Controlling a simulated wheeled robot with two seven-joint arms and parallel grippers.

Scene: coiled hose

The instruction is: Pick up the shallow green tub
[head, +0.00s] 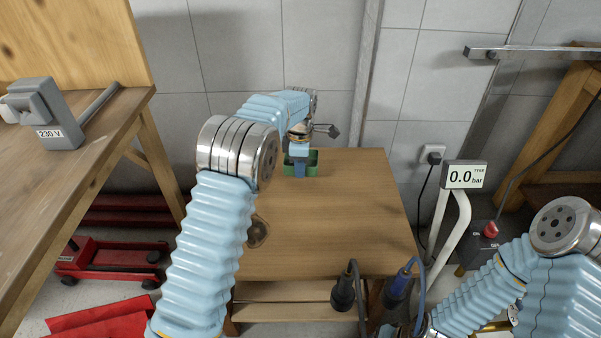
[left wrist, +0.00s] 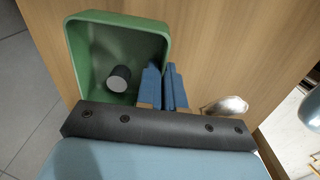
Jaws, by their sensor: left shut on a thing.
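The shallow green tub (head: 312,158) is at the far edge of the wooden table in the head view, partly hidden by my left gripper. In the left wrist view the tub (left wrist: 85,55) shows from above, with a dark cylinder with a pale end (left wrist: 119,79) inside. My left gripper (head: 299,166) reaches down to it. Its blue fingers (left wrist: 165,75) are shut on the tub's side wall, one inside and one outside. I cannot tell whether the tub touches the table. My right arm shows at lower right; its gripper is out of view.
The wooden table (head: 340,225) is mostly bare. Two hanging plugs with cables, one black (head: 343,290) and one blue (head: 397,284), are at its front edge. A gauge (head: 465,175) stands right. A workbench (head: 90,150) is left; a tiled wall is behind.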

